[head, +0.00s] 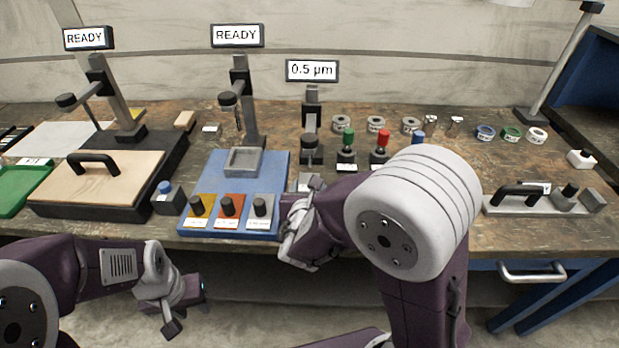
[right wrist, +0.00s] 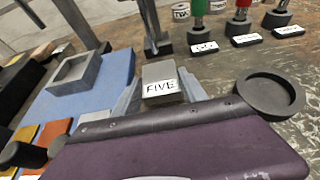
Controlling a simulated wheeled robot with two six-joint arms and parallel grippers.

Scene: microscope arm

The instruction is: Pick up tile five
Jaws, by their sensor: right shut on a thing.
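Tile five, a small grey block with a white label reading FIVE (right wrist: 160,83), sits between the two pale fingers of my right gripper in the right wrist view. My right gripper (head: 304,192) is shut on it near the table's front edge, just right of the blue board. In the head view the gripper and arm hide most of the tile. I cannot tell whether the tile touches the table. My left gripper (head: 188,307) is open and empty, below and in front of the table edge.
The blue board (head: 215,170) holds a grey square frame (head: 232,169) and several coloured blocks with black knobs. A 0.5 µm gauge stand (head: 311,125) rises behind my right gripper. Red, green and blue-topped pieces stand behind it. A round black dish (right wrist: 271,108) is close on the right.

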